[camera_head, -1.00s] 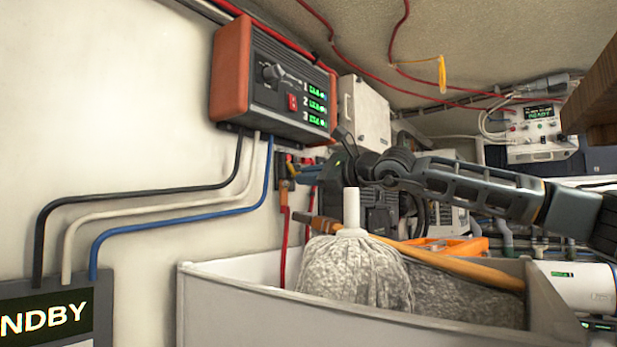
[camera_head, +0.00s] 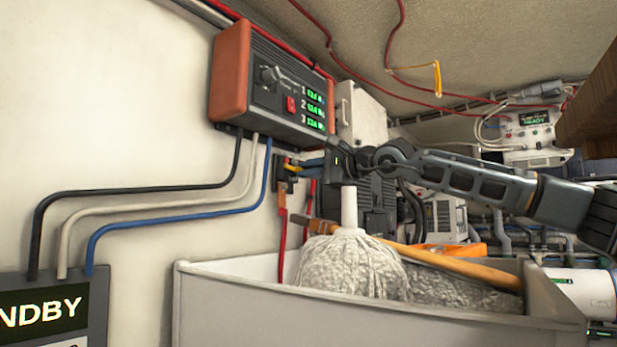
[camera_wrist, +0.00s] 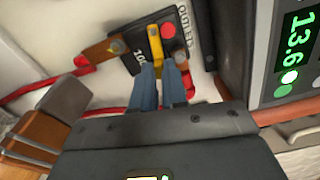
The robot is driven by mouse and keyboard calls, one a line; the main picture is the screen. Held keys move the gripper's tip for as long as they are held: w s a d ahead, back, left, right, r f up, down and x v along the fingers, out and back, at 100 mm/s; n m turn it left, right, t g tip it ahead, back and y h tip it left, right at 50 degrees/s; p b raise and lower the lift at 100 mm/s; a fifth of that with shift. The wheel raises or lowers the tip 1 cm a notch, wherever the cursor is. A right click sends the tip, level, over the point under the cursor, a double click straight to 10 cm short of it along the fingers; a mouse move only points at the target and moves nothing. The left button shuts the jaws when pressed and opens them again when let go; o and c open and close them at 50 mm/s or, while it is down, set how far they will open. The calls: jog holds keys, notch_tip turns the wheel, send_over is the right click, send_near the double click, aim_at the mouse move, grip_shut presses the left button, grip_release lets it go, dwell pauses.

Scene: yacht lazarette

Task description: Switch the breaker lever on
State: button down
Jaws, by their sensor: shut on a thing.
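The breaker (camera_wrist: 141,42) is a small dark block on the wall with a red button and "OUTLETS" lettering. Its yellow lever (camera_wrist: 156,42) sits between the blue fingertips of my gripper (camera_wrist: 159,70), which is shut on it. The fingers hide the lever's lower end. In the head view the breaker (camera_head: 282,172) is below the orange-and-black panel, and my gripper (camera_head: 302,164) reaches it from the right. The lever shows there only as a small yellow bit (camera_head: 291,162).
The orange-and-black panel (camera_head: 262,95) with green readouts hangs just above the breaker. A grey bin (camera_head: 350,310) with a mop (camera_head: 350,262) and wooden handle stands below my arm. Red cables (camera_head: 283,225) run down the wall. A white box (camera_head: 362,115) is behind.

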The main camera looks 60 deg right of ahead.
jog(key=shift+r+n, duration=0.3)
jog(key=shift+n, duration=0.7)
jog(key=c, duration=1.2)
grip_release()
jog(key=shift+o, duration=0.2)
jog(key=s+b, duration=0.1)
jog(key=s, duration=0.6)
jog(key=shift+s+a, duration=0.2)
jog(key=shift+s, duration=0.2)
